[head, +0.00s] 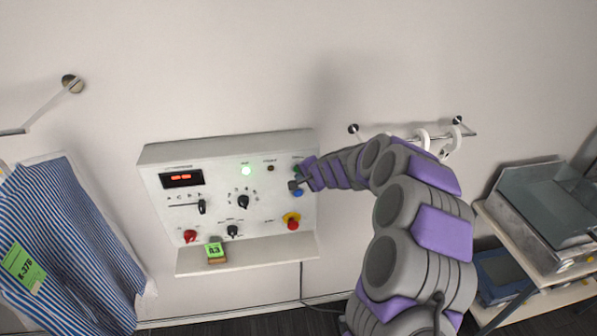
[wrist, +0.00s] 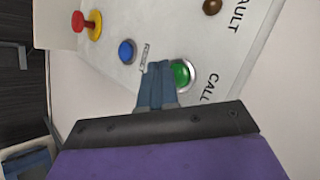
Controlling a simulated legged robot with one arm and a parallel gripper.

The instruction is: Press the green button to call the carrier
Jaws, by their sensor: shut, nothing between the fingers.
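The control panel (head: 165,225) is a white box on the wall in the head view. The green button (wrist: 183,75) has a silver ring and sits beside the word CALL in the wrist view. In the head view only a sliver of it (head: 296,168) shows beside my arm. My gripper (wrist: 158,68) is shut and empty, its fingertips at the left edge of the green button in the wrist view. Whether they touch it cannot be told. In the head view my gripper (head: 295,184) is at the panel's right side.
A blue button (wrist: 127,51) and a red knob on a yellow base (wrist: 88,25) are close by. A shelf (head: 245,258) below the panel holds a green 43 tag (head: 214,250). A striped garment (head: 70,250) hangs left. A rack with bins (head: 545,210) stands right.

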